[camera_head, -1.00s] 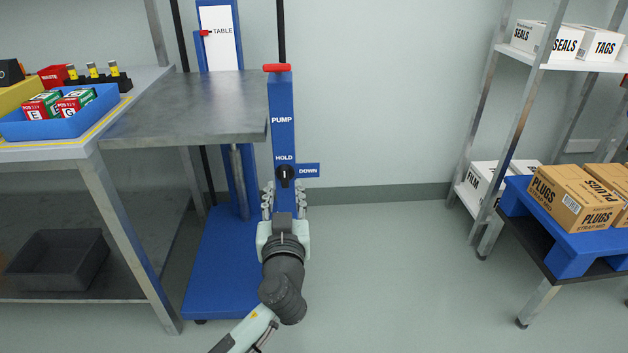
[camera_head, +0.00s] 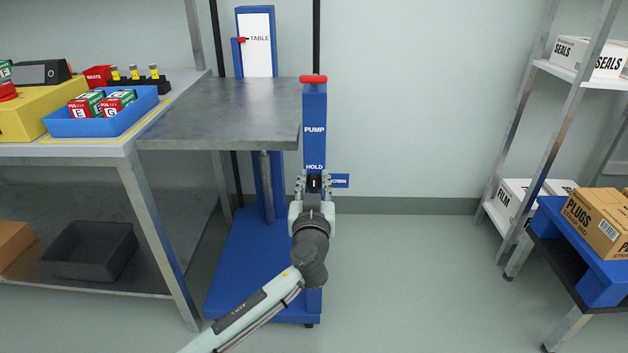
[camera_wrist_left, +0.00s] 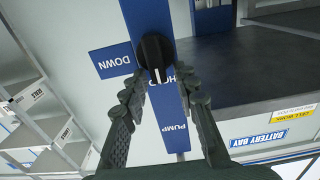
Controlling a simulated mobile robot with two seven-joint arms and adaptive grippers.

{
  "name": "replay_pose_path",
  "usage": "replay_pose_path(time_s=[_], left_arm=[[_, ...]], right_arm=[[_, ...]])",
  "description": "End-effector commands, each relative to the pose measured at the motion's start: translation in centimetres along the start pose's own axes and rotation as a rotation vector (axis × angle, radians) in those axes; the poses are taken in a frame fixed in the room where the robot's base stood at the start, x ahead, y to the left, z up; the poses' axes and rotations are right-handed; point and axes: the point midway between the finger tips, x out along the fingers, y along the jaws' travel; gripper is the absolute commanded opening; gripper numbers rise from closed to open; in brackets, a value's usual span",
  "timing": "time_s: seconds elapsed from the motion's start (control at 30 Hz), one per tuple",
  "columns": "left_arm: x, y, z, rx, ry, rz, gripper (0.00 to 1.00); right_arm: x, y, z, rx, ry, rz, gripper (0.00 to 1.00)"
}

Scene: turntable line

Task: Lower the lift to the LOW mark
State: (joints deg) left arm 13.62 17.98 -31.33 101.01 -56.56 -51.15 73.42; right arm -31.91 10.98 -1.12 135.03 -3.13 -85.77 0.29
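The blue lift (camera_head: 250,255) stands beside the workbench, its grey metal platform (camera_head: 220,115) level with the bench top. Its red pointer (camera_head: 241,40) is at the TABLE label (camera_head: 259,38); no LOW mark shows. On the blue control post (camera_head: 314,115), marked PUMP, HOLD and DOWN, is a black knob (camera_head: 314,181); in the left wrist view the knob (camera_wrist_left: 155,50) has its white line toward HOLD. My left gripper (camera_head: 314,185) is open at the knob, a finger on each side. In the wrist view its fingertips (camera_wrist_left: 160,82) look apart from the knob. My right gripper is out of view.
A red handle (camera_head: 313,79) tops the control post. The bench holds a blue bin (camera_head: 100,123) with small boxes. A shelf rack (camera_head: 570,72) and a blue pallet (camera_head: 600,285) with cartons stand at the right. The floor between is clear.

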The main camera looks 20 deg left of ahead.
Motion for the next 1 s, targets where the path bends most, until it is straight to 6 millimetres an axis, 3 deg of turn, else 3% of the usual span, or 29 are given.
replay_pose_path(time_s=[0.03, 0.2, 0.67, 1.0], left_arm=[[-0.01, 0.0, 0.0, 0.0, 0.0, 0.0, 0.19], [-0.02, -0.01, 0.08, 0.0, -0.002, -0.001, 0.0], [-0.09, 0.08, 0.61, 0.045, -0.011, -0.002, 0.0], [-0.13, 0.61, 0.98, 0.28, -0.016, -0.001, 0.0]], right_arm=[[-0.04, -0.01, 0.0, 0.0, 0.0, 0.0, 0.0], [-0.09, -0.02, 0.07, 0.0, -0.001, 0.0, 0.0], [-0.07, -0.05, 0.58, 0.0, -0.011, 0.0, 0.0], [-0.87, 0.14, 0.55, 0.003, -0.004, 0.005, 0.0]])
